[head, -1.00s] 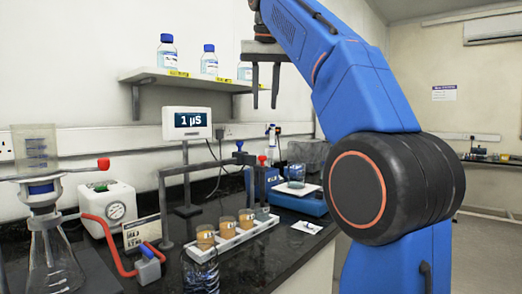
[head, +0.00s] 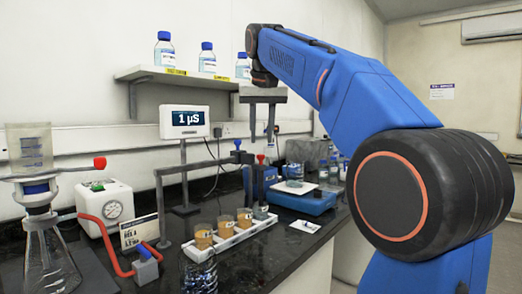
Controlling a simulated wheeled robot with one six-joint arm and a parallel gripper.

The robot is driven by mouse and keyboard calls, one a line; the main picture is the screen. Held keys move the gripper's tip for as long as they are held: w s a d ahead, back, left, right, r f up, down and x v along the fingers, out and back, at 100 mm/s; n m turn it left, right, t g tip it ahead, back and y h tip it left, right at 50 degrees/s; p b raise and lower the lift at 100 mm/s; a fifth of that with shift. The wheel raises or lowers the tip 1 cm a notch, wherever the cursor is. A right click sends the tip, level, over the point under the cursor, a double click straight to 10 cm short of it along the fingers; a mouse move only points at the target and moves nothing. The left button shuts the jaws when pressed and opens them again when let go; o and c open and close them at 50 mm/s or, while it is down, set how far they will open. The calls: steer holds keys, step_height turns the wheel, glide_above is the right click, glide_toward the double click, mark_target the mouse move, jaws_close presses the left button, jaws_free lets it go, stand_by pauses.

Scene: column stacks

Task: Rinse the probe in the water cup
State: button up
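My gripper (head: 261,132) hangs pointing down above the bench, its two fingers apart with nothing seen between them. A clear glass with water (head: 199,273) stands at the front. I cannot tell which is the water cup.
A beaker (head: 294,173) stands on a blue device (head: 303,201) at the right. A red-topped item (head: 261,158) stands below my gripper. A filter flask (head: 48,258), a gauge box (head: 106,203) and red tubing (head: 103,240) crowd the left. A shelf (head: 180,76) holds bottles.

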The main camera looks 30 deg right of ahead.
mark_target(261, 155)
steer(key=shift+x, duration=2.85)
